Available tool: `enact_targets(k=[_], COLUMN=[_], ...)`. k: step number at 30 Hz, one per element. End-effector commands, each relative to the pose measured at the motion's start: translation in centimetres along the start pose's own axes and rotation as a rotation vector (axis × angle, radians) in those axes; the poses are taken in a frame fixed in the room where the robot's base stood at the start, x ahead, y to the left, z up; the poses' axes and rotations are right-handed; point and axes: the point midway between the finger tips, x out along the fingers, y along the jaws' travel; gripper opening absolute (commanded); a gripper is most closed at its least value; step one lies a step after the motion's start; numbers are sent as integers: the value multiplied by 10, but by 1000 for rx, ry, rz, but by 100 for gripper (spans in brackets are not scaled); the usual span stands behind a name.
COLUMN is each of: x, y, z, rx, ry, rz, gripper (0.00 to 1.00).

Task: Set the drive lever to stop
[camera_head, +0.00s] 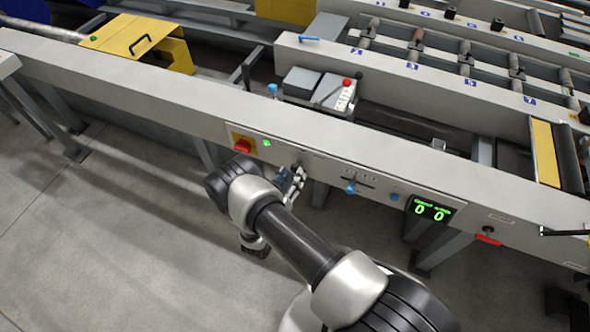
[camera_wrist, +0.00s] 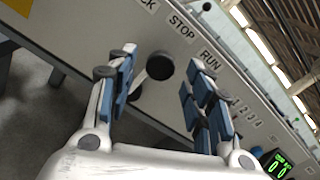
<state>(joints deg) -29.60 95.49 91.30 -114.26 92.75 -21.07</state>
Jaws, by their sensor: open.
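The drive lever (camera_wrist: 159,66) shows in the wrist view as a round black knob on a short arm, on the grey panel below the STOP label (camera_wrist: 182,27). The RUN label (camera_wrist: 210,59) is to its right; a label ending in "CK" (camera_wrist: 148,4) is to the upper left. Exactly which label the lever points at, I cannot tell. My gripper (camera_wrist: 165,72) is open, its blue-padded fingers on either side of the knob with gaps visible. In the head view my gripper (camera_head: 291,181) is at the panel front; the lever is small and partly hidden there.
A red switch on a yellow plate (camera_head: 242,144) and a green lamp (camera_head: 266,142) lie left of the lever. A blue-knobbed slider (camera_head: 351,187), a blue button (camera_head: 394,197) and a green-digit display (camera_head: 431,209) lie right. The floor in front is clear at left.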

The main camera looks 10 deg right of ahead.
Motion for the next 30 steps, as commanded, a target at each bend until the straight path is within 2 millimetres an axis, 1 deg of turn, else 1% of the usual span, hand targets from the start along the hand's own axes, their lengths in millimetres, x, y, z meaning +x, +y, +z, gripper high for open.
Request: enact_targets(k=[1, 6, 9, 12, 17, 30], x=[-13, -49, -65, -76, -83, -83], y=[2, 2, 1, 0, 0, 0], z=[1, 1, 0, 0, 0, 0], rx=[-3, -2, -2, -2, -1, -1], ry=[-3, -3, -2, -1, 0, 0], rz=[7, 6, 4, 3, 0, -1], gripper=[47, 47, 47, 47, 47, 47])
